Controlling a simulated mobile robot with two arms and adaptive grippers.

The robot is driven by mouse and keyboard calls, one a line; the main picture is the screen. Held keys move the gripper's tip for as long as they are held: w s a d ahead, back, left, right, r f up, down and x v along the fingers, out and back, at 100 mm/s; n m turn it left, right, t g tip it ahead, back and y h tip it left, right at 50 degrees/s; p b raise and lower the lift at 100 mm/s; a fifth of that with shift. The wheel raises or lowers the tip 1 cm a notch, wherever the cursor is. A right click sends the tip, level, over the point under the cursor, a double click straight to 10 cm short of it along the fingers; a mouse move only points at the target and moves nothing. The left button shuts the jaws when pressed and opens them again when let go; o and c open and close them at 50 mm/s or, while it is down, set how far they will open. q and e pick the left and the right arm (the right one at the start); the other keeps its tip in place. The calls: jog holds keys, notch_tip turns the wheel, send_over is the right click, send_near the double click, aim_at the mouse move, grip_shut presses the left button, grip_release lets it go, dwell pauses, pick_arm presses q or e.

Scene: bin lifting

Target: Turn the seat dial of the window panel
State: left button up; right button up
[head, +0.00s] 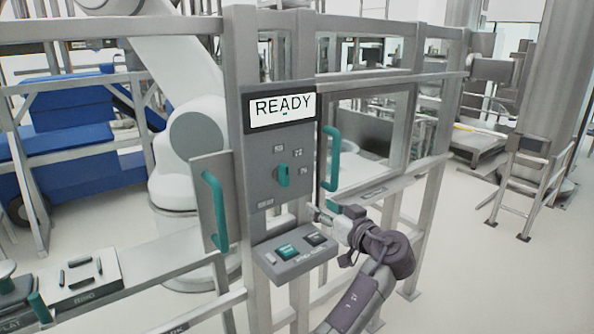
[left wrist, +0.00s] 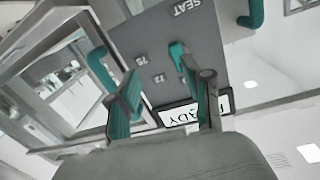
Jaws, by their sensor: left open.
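The window panel (head: 262,130) is a grey upright plate with a display reading READY (head: 282,110). The teal seat dial (head: 283,175) sits below the display, with small number labels around it. My left gripper (head: 328,225) is to the right of and below the dial in the head view, apart from the panel. In the left wrist view the panel appears upside down. The open, empty fingers of my left gripper (left wrist: 165,105) show there, with the dial (left wrist: 178,55) beyond them, close to the right finger in the picture. My right gripper is not in view.
A box with a teal and a black button (head: 292,252) juts out below the panel. Teal handles stand left (head: 215,208) and right (head: 332,158) of the panel. Metal frame posts surround it. A white robot arm (head: 195,140) is behind the frame. Open floor lies at the right.

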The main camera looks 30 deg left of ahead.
aim_at(287, 172)
pick_arm(q)
notch_tip(287, 172, up, 5)
jog(key=s+n+g+y, duration=0.1)
jog(key=n, duration=0.1)
jog(key=p+x, duration=0.4)
jog(key=x, duration=0.8)
jog(key=shift+a+r+p, duration=0.1)
jog(key=shift+a+p, duration=0.15)
jog(key=shift+p, duration=0.05)
jog(key=shift+w+a, duration=0.2)
jog(key=shift+a, duration=0.3)
jog(key=shift+c, duration=0.7)
grip_shut()
